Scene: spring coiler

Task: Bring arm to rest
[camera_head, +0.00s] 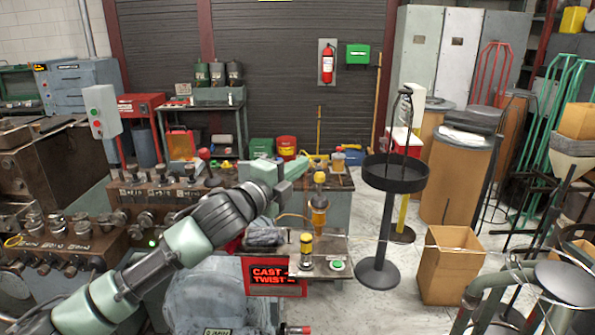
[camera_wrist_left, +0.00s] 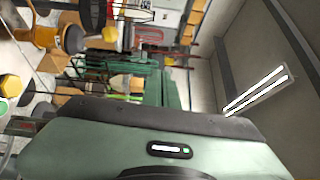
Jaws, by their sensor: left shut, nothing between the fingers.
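My left arm comes in from the lower left of the head view and reaches up and right over the coiler machine. My left gripper (camera_head: 301,167) is at its end, above the back part of the machine's bench. The gripper is small in this view; it is shut and holds nothing. In the left wrist view a green housing with a small lit display fills the bottom, and the room appears turned on its side. My right arm and gripper are not in view.
Below the arm are the lit "CAST TWIST" sign (camera_head: 272,276) and a green button (camera_head: 337,265). A yellow-topped post (camera_head: 319,178) stands close to the gripper. A black round tray stand (camera_head: 396,175) and an open cardboard box (camera_head: 452,268) stand to the right. Grey floor lies between them.

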